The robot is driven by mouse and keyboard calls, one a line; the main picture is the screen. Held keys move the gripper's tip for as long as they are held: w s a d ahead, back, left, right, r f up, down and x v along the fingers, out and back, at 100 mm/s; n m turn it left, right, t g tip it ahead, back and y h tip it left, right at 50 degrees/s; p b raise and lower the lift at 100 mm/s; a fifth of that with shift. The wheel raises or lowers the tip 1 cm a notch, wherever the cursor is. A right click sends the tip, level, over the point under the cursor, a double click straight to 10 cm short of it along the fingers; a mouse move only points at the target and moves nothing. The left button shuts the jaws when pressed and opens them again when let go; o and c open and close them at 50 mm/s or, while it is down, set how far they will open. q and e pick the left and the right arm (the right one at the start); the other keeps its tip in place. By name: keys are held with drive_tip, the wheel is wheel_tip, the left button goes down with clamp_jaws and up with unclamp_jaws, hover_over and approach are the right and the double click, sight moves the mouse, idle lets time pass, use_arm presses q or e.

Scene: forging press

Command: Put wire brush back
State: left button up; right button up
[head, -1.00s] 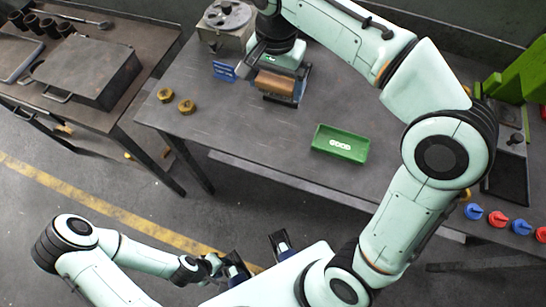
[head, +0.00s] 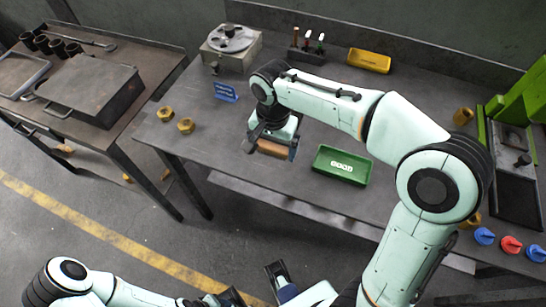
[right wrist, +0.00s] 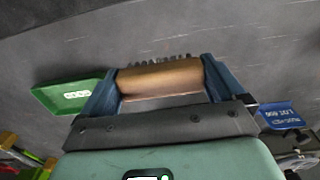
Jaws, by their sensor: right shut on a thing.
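The wire brush (head: 276,149) has a wooden body, and its bristles show in the right wrist view (right wrist: 160,77). My right gripper (head: 272,143) is shut on it, with one dark blue finger at each end of the wood. It holds the brush over the workbench (head: 200,150), near the front edge and left of the green tray (head: 341,166). I cannot tell whether the brush touches the bench. My left gripper (head: 257,286) is at the bottom of the head view, partly cut off, with its fingers apart and nothing seen between them.
A blue sign (head: 226,92) and two brass nuts (head: 175,118) lie to the left. A grey device (head: 232,45), a small tool rack (head: 307,45) and a yellow tray (head: 369,61) stand behind. Coloured knobs (head: 511,244) and a green machine (head: 525,90) are at the right.

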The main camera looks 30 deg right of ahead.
sight(273, 163)
drive_tip(key=shift+f+b, duration=0.4)
drive_tip(key=shift+f, duration=2.05)
drive_tip(key=o, duration=0.5)
drive_tip(key=shift+f, duration=0.2)
drive_tip(key=shift+o, duration=0.2)
drive_tip(key=shift+r, duration=0.1)
drive_tip(key=shift+r, duration=0.25)
wheel_tip(273, 163, up, 12)
drive_tip(key=shift+f+p, duration=0.1)
drive_tip(key=shift+p, duration=1.1)
